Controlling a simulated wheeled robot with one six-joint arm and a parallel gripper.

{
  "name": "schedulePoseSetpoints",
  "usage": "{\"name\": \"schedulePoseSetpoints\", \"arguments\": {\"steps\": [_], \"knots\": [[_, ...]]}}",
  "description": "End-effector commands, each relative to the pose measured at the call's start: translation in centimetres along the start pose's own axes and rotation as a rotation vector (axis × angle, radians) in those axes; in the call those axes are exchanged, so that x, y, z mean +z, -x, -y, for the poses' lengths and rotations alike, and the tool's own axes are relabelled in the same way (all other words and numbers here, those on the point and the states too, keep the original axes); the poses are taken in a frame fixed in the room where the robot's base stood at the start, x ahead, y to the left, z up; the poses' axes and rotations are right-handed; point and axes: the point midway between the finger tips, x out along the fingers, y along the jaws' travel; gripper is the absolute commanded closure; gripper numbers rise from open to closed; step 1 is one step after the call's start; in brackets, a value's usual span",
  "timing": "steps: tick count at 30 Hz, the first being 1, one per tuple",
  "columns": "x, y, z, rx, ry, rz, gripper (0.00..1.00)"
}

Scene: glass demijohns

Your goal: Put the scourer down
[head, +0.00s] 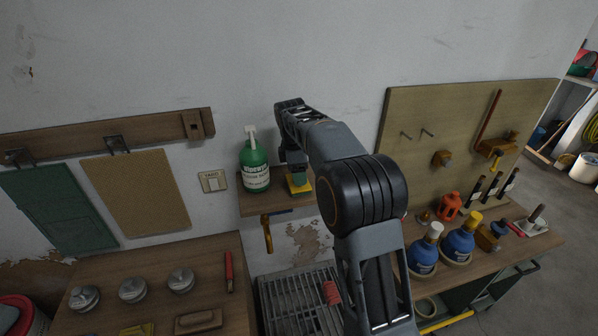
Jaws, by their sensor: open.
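A small yellow block (300,188), which looks like the scourer, is on the small wall shelf (275,204), right of the green pump bottle (255,168). My gripper (296,174) is open and points down directly over the block. A green patch shows between gripper and block; I cannot tell whether it belongs to the scourer. My arm hides the right side of the shelf and part of the block. I cannot tell whether the fingers still touch it.
The pump bottle stands close left of my gripper. Below are a metal grate (290,305) with a red item (331,292) and a left bench (150,275) with several round lids. Blue bottles (460,245) and an orange jug (449,207) stand on the right bench.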

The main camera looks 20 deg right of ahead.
Motion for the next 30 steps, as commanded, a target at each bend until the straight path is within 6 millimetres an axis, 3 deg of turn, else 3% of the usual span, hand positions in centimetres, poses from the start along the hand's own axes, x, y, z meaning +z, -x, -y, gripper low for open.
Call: {"name": "schedulePoseSetpoints", "arguments": {"steps": [8,21,30], "knots": [[0.0,2.0,-0.1,0.003,0.0,-0.001,0.4],[0.0,10.1,-0.1,0.002,0.0,-0.001,0.4],[0.0,12.2,0.0,0.001,0.0,0.0,0.4]]}}
